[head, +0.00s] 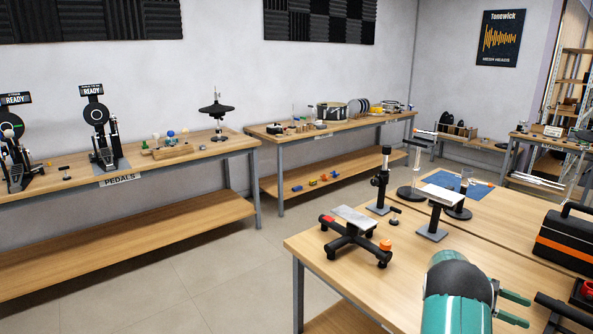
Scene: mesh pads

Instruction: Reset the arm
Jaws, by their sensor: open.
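My arm, teal and black, rises at the bottom right of the head view over the near wooden workbench (310,246). My gripper (520,309) shows beside it as two green fingers pointing right. The fingers are apart, with nothing between them. The rest of the arm is cut off by the bottom edge of the picture.
A black stand with a grey plate (354,218) and other stands (437,206) are on the near bench, left of and beyond my arm. A black and orange tool case (567,240) stands right. The pedal bench (215,150) is at left; open floor (225,275) lies between.

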